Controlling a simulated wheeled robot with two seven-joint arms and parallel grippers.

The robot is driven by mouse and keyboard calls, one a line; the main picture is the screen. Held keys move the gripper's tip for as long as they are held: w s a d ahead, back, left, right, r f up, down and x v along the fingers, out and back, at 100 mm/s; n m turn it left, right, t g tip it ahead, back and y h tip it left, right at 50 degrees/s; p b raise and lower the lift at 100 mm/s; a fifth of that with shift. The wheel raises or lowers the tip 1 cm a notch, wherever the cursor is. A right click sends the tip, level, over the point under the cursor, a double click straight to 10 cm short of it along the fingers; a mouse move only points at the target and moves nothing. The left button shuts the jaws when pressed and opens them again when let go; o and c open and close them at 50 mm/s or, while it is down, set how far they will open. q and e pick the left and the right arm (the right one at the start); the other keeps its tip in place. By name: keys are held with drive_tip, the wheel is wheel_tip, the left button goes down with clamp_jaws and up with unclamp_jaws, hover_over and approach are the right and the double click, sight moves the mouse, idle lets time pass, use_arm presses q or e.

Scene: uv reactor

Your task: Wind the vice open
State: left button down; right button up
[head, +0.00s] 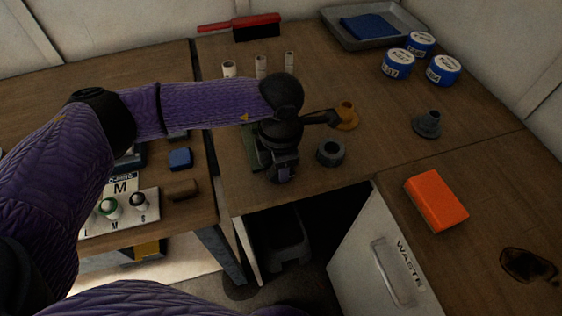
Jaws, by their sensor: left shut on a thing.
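The vice (249,145) stands near the front edge of the middle bench. Only a green strip of it shows clearly, because my left arm and gripper cover most of it. My left gripper (284,170) reaches down over the vice's front end at the bench edge. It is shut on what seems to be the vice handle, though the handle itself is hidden. How far apart the vice jaws are cannot be seen. My right gripper is not in view.
A grey ring (330,152) and a yellow-brown fitting (347,115) lie just right of my gripper. A grey flanged part (428,124), an orange block (436,201) and blue tins (397,65) are farther right. Pale tubes (261,66) stand behind. A waste bin (385,260) is below.

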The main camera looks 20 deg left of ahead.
sight(269, 172)
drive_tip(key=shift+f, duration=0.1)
